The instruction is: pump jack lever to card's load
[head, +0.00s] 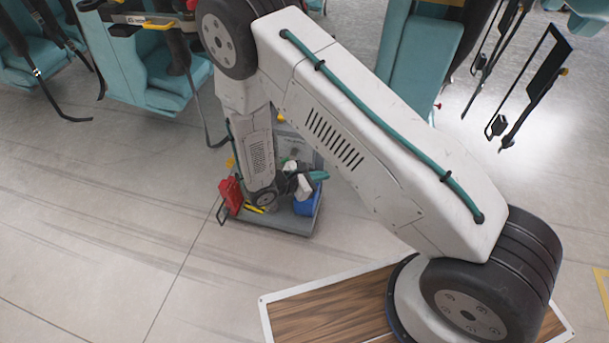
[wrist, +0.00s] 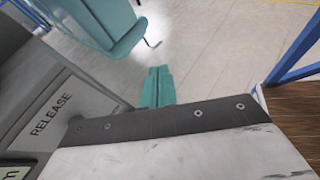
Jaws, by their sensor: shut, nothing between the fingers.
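My gripper (wrist: 157,85) shows in the wrist view as two teal fingers pressed together, past the dark-edged pale body in the foreground. In the head view its teal end (head: 318,175) is small, low over the right side of a grey cart. The fingers hold nothing. A grey panel (wrist: 75,98) marked RELEASE stands close on the left in the wrist view. A dark plate (wrist: 15,171) below it is cut off, with only part of its lettering in view. I cannot pick out the jack lever or a readable load card in either view.
The grey cart (head: 275,222) carries a red item (head: 231,194) and a blue item (head: 306,206). Teal train seats (head: 165,75) stand behind, with dark restraint bars (head: 530,90) at right. A blue rail (wrist: 295,45) is at right in the wrist view. Floor is clear at left.

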